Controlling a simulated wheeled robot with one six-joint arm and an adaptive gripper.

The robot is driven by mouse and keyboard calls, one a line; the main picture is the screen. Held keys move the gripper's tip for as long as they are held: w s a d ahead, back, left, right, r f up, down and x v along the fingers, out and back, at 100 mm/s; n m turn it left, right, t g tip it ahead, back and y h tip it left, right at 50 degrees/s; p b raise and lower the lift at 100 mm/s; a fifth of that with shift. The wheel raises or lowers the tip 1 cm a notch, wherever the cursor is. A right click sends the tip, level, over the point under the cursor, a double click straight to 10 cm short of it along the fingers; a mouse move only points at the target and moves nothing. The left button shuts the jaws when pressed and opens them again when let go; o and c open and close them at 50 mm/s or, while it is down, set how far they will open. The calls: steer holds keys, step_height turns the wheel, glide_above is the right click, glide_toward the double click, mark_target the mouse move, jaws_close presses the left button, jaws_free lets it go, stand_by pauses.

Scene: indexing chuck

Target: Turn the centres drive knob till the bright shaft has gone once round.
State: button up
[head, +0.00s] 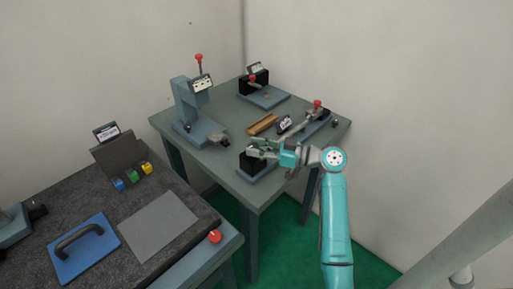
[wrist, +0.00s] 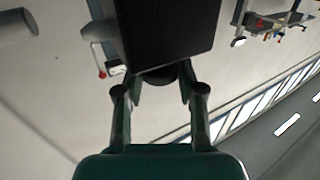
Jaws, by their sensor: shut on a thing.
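My gripper (head: 262,149) is at the black block (head: 250,163) on a blue-grey base at the front corner of the far table. In the wrist view the dark block (wrist: 168,30) fills the top middle. My gripper (wrist: 160,78) has its two fingers on either side of a dark round knob (wrist: 160,73) under the block, and is shut on it. The fingers hide much of the knob, and I see no mark that tells its angle. I cannot make out the bright shaft for certain in either view.
The far table (head: 222,165) also bears a tall stand (head: 184,98) with a red-topped lever, a black box unit (head: 256,83) at the back, a wooden block (head: 263,124) and a red-knobbed lever (head: 317,104) near my arm. A dark workbench (head: 85,190) stands at left.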

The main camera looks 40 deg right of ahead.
steer(key=n+g+y, duration=0.4)
steer(key=y, duration=0.1)
steer(key=shift+w+d, duration=0.2)
steer(key=shift+n+g+y, duration=0.8)
steer(key=shift+n+g, duration=0.1)
steer(key=shift+g, duration=0.4)
steer(key=shift+f, duration=0.1)
steer(key=o, duration=1.1)
steer(key=shift+w, duration=0.1)
steer(key=shift+v, duration=3.75)
steer(key=shift+d, duration=0.1)
